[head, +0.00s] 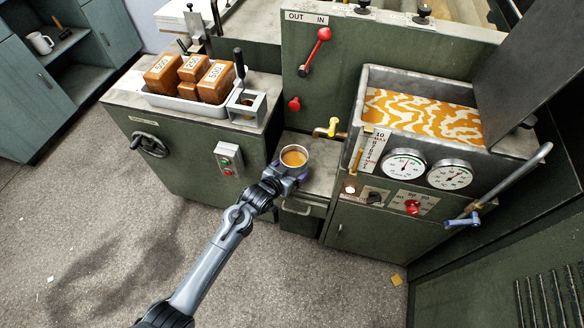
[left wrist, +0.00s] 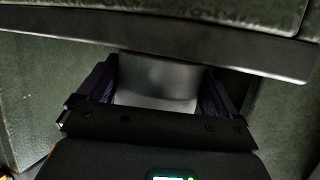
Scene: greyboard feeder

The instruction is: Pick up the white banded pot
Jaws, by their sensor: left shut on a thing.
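The pot (head: 295,154) is a small round vessel with a pale rim and amber liquid inside. It is upright at the front of the recessed ledge, just below and left of a brass tap. My left gripper (head: 286,172) is shut on its near side. In the left wrist view the pot's wall (left wrist: 158,82) shows grey above and paler below, between the two dark fingers of the gripper (left wrist: 158,88). Its upper part is cut off there by a dark horizontal edge. I cannot tell whether the pot's base touches the ledge. My right gripper is not in view.
The brass tap (head: 330,130) juts out close to the pot. A green cabinet (head: 180,150) with a tray of orange blocks (head: 213,82) stands left. A machine with gauges (head: 404,166) and an orange-patterned vat (head: 425,115) stands right. The floor (head: 290,270) in front is mostly clear.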

